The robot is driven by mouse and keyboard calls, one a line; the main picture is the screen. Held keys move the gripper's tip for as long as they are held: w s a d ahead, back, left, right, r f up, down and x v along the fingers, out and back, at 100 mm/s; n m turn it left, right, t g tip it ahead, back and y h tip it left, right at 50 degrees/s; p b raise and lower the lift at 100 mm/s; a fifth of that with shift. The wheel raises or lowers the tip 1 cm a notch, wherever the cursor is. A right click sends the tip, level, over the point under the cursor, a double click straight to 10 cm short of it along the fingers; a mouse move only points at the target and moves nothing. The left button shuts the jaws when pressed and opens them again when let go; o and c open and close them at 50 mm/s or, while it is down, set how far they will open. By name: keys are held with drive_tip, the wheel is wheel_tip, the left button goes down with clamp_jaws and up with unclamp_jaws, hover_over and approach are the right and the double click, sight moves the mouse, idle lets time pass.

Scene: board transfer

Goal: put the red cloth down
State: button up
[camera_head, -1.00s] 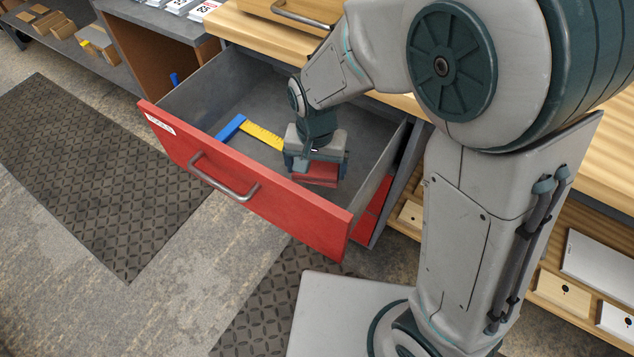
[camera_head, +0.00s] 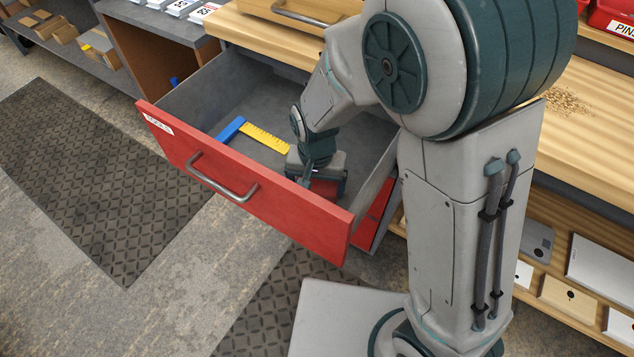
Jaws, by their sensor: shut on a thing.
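The red cloth (camera_head: 324,188) shows as a small red patch under my gripper, inside the open drawer. My gripper (camera_head: 318,184) points down into the drawer near its front right corner and is shut on the cloth. The drawer's red front panel hides the lower part of the cloth, so I cannot tell whether it touches the drawer floor.
The open drawer (camera_head: 300,215) has a red front with a metal handle (camera_head: 222,177). A blue and yellow square (camera_head: 262,138) lies inside, left of my gripper. The wooden worktop (camera_head: 585,140) carries a scatter of small brown bits (camera_head: 566,101) at right.

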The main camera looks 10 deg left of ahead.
sight(316, 186)
drive_tip(key=shift+s+d+f, duration=0.15)
drive_tip(key=shift+s+f, duration=0.1)
drive_tip(key=shift+f, duration=0.3)
drive_tip(key=o, duration=1)
drive_tip(key=shift+f, duration=0.1)
drive_tip(key=shift+r, duration=0.6)
wheel_tip(316, 186, up, 12)
drive_tip(key=p, duration=0.3)
drive_tip(key=shift+r+p, duration=0.2)
drive_tip(key=shift+p, duration=0.1)
drive_tip(key=s+d+r+p, duration=0.2)
drive_tip(key=d+r+p, duration=0.3)
drive_tip(key=d+r, duration=0.2)
drive_tip(key=s+d+r+t+p, duration=0.1)
drive_tip(key=s+d+r+p, duration=0.1)
drive_tip(key=d+r+p, duration=0.3)
drive_tip(key=s+d+r+t+p, duration=0.1)
drive_tip(key=d+r+p, duration=0.4)
drive_tip(key=d+r, duration=0.5)
drive_tip(key=shift+s+d+r, duration=0.25)
drive_tip(key=shift+s+r, duration=0.15)
drive_tip(key=shift+s, duration=0.35)
